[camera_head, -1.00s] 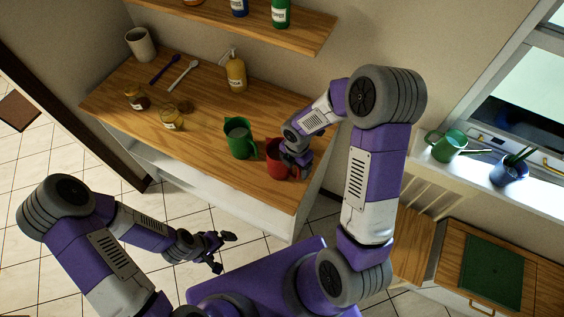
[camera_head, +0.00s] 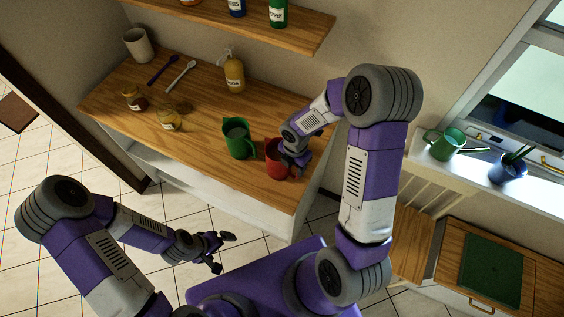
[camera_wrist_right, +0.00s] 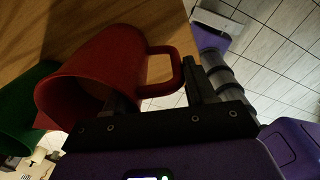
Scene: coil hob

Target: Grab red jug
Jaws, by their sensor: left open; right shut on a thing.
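The red jug (camera_head: 275,168) stands near the right end of the wooden counter, just right of the green jug (camera_head: 238,139). My right gripper (camera_head: 298,160) is at its right side, shut on the handle side of the jug. In the right wrist view the red jug (camera_wrist_right: 100,75) fills the left, its handle (camera_wrist_right: 172,68) reaching between the fingers of my right gripper (camera_wrist_right: 155,90). The exact finger contact is dark and partly hidden. My left gripper (camera_head: 220,253) is open and empty, over the floor in front of the counter.
The green jug stands close beside the red one. Further left on the counter (camera_head: 205,168) are a yellow pump bottle (camera_head: 233,73), small jars (camera_head: 169,120), two spoons and a cup (camera_head: 139,45). A shelf (camera_head: 250,27) hangs above. The counter's front edge is clear.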

